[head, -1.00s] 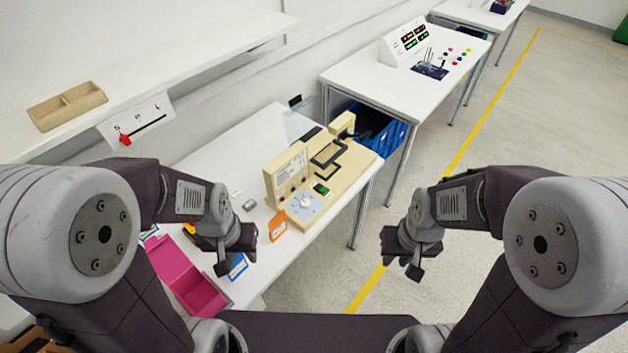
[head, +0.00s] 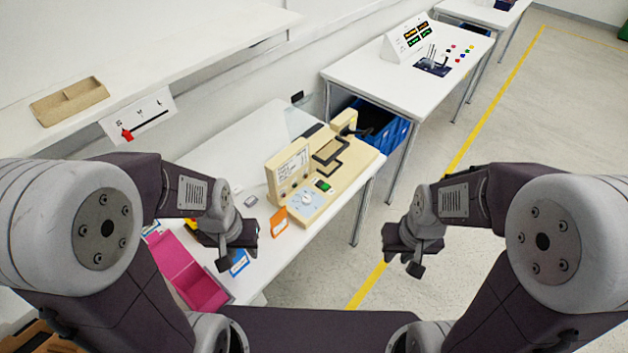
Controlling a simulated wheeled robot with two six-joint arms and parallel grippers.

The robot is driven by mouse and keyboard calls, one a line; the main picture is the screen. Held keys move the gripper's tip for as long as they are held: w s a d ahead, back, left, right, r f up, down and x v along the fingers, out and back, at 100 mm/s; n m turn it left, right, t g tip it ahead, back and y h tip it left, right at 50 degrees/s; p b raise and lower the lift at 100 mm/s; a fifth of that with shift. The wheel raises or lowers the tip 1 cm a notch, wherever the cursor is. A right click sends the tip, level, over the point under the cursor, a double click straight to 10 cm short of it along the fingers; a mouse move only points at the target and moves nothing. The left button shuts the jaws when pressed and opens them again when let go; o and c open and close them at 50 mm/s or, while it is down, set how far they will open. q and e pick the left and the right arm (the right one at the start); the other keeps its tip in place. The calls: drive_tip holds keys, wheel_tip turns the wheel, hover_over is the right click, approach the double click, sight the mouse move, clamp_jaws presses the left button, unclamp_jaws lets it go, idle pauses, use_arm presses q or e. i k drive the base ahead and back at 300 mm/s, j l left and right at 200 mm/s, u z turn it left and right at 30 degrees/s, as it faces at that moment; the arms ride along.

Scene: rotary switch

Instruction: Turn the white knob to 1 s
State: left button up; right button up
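The white knob (head: 306,199) sits on a light blue dial plate (head: 314,207) at the front of a beige machine (head: 345,172) on the white table. Its pointer and the dial marks are too small to read. My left gripper (head: 240,257) is to the left of the knob, nearer to me, and apart from it. My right gripper (head: 403,262) is to the right, past the table edge, over the floor. Neither gripper is at the knob. Their fingers are too small and dark to tell whether they are open or shut.
An orange-framed card (head: 279,222) stands left of the dial. A pink open box (head: 190,275) and a blue card (head: 238,262) lie near my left gripper. A small grey object (head: 250,201) lies behind. A shelf with a tan tray (head: 69,101) and a red slider (head: 127,135) is at left.

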sight(306, 200)
drive_tip(key=i+l+u, duration=0.15)
drive_tip(key=u, duration=0.2)
drive_tip(key=i+l+u, duration=0.15)
drive_tip(key=u, duration=0.2)
drive_tip(key=i+l+u, duration=0.1)
drive_tip(key=u, duration=0.25)
drive_tip(key=l, duration=0.1)
